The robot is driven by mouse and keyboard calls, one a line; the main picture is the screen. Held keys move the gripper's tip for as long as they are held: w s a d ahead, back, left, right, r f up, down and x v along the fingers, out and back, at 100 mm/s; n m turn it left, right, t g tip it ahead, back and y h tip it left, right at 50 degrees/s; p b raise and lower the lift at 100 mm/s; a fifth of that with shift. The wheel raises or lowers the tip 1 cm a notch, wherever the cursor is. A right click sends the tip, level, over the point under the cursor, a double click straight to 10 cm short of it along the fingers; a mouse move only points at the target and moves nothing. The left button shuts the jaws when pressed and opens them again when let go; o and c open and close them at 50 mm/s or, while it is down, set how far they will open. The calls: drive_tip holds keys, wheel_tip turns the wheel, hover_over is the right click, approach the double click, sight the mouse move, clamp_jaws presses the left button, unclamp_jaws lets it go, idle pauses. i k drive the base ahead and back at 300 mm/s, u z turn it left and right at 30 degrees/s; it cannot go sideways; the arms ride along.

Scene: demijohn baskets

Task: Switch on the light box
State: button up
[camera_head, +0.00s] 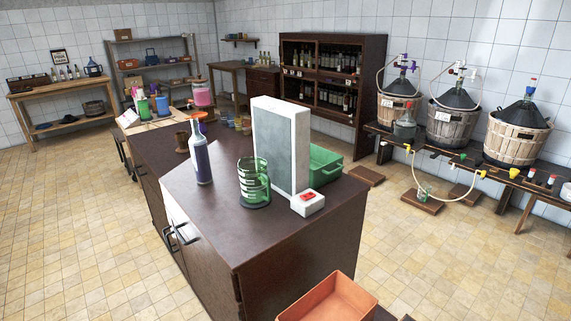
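The light box (302,150) is a white upright slab with a grey front panel, standing on the dark brown counter (235,235). Its panel looks grey and unlit. A small white switch box (307,204) with a red rocker (307,196) sits at the foot of the light box, near the counter's right edge. I cannot tell which way the rocker is tipped. My gripper is not in view.
A green glass mug (254,188) stands before the panel, and a bottle with a purple label (202,162) stands to its left. A green crate (325,172) is behind the light box. An orange bin (335,296) is low in front. Tiled floor is open at left.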

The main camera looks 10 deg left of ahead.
sight(309, 195)
drive_tip(key=u, duration=0.85)
drive_tip(key=i, duration=2.35)
drive_tip(key=z, duration=0.75)
